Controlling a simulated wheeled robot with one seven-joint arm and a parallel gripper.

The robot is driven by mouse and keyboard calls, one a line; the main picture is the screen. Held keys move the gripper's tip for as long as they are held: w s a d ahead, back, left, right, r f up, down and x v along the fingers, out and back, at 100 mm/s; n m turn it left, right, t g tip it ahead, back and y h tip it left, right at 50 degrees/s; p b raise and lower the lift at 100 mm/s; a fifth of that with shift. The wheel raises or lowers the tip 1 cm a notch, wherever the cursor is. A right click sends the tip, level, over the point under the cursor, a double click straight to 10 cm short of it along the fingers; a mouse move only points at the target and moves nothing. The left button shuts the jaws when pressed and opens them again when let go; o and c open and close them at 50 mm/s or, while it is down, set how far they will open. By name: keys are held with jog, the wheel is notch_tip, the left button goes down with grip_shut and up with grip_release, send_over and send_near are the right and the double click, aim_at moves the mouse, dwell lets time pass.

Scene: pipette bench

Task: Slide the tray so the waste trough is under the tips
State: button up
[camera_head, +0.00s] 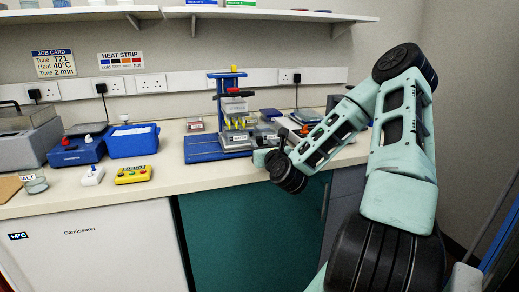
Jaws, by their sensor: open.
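The pipette stand (227,88) is a blue frame with a dark head and yellow tips (240,123) pointing down. Below the tips is a grey tray (232,143) on the stand's blue base (203,150). A small white label shows on the tray's front, too small to read. I cannot tell which part of the tray is the waste trough. My gripper (261,156) is open at the tray's front right, close to the bench edge. I cannot tell whether it touches the tray; its fingers are small and partly hidden by my wrist.
A blue ice box (133,140), a blue device (76,151) and a yellow button box (133,174) stand to the left. Several dark and blue items (290,124) lie behind my arm at right. A shelf (180,13) hangs above.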

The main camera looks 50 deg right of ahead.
aim_at(261, 141)
jog(key=shift+x, duration=2.2)
jog(key=shift+r, duration=0.1)
jog(key=shift+c, duration=0.3)
grip_shut()
jog(key=w+a, duration=0.2)
jog(key=a, duration=0.1)
jog(key=w+a, duration=0.2)
jog(key=a, duration=0.2)
jog(key=w+a, duration=0.2)
jog(key=a, duration=0.2)
jog(key=shift+w, duration=0.3)
jog(key=shift+o, duration=0.3)
grip_release()
jog(key=shift+a, duration=0.1)
